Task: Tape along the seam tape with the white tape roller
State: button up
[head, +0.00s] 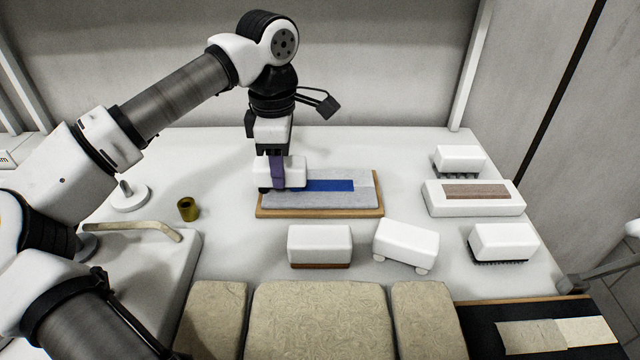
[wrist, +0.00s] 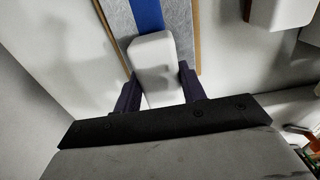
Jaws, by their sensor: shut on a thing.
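My gripper (head: 278,178) is shut on a white block-shaped tool (head: 293,171), which I take to be the white tape roller; its underside is mostly hidden. The wrist view shows the tool (wrist: 154,55) between my two dark purple fingers. The tool is over the left end of a grey panel with a wooden edge (head: 350,205). A blue strip, the seam tape (head: 330,185), runs along the panel rightward from the tool. In the wrist view the strip (wrist: 147,15) runs straight ahead from the tool. I cannot tell whether the tool touches the panel.
A white block with a reddish base (head: 320,243) and one on small feet (head: 405,240) stand in front of the panel. Two bristled white blocks (head: 460,158) (head: 503,242) and a white pad block (head: 436,197) stand right. A brass-coloured cup (head: 188,208) stands left.

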jog(key=shift+a, duration=0.6)
jog(key=shift+d+r+p, duration=0.1)
jog(key=shift+r+p, duration=0.6)
jog(key=shift+r, duration=0.3)
jog(key=shift+r+p, duration=1.45)
jog(key=shift+r, duration=0.6)
